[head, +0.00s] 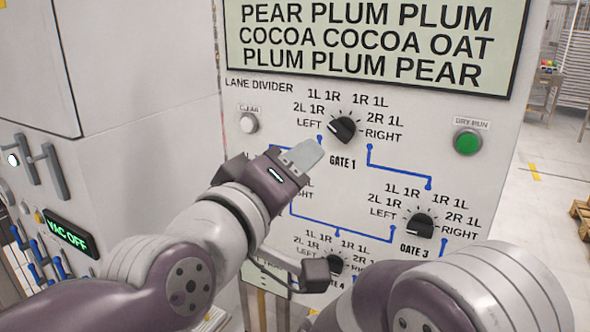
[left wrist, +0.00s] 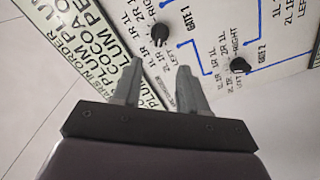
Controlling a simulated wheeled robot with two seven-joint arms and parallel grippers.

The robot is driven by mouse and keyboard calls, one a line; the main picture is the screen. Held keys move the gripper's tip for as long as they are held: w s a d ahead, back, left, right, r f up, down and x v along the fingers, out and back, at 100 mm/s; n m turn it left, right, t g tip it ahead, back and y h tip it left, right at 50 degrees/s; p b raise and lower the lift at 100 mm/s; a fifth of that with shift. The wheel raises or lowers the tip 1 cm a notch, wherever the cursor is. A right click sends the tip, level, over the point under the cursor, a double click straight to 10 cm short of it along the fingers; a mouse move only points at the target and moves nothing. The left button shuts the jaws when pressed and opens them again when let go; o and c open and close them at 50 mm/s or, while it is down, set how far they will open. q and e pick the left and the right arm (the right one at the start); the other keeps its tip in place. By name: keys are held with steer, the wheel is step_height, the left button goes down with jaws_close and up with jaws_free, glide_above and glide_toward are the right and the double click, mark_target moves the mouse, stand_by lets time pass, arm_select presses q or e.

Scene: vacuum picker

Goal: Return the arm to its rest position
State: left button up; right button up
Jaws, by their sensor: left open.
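My left gripper (head: 308,152) reaches in from the left in front of the panel, its fingers seen nearly edge-on. In the left wrist view the two grey fingers (left wrist: 158,90) stand apart with nothing between them. The black Gate 1 knob (head: 343,129) is just up and right of the fingertips in the head view, and no finger appears to grip it. It also shows beyond the fingers in the left wrist view (left wrist: 159,32). My right arm (head: 440,295) shows at the lower right; its gripper is out of the picture.
The Gate 3 knob (head: 420,226) and Gate 4 knob (head: 335,263) are lower on the panel. The Gate 2 knob (left wrist: 238,65) shows only in the left wrist view. A green button (head: 467,142), a white button (head: 249,123) and a VAC OFF display (head: 68,235) flank my arm.

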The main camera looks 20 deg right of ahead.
stand_by(0.4)
arm_select(q)
steer(key=w+a+f+m+g+y+p, duration=0.1)
steer(key=a+f+m+g+y, duration=0.2)
steer(key=f, duration=0.9)
steer(key=a+f+m+g+y, duration=0.2)
steer(key=a+f+y, duration=0.3)
steer(key=f, duration=0.6)
steer(key=s+a+f+n+g+y+p, duration=0.1)
steer(key=s+a+f+n+g+y, duration=0.1)
steer(key=a+f, duration=0.5)
steer(key=s+a+f+n+g+y+p, duration=0.2)
steer(key=a+f, duration=0.5)
steer(key=a, duration=1.2)
steer(key=shift+s+a+f+g+y, duration=0.4)
steer(key=shift+s+g+y, duration=0.3)
steer(key=shift+s+y, duration=0.3)
steer(key=shift+d, duration=0.15)
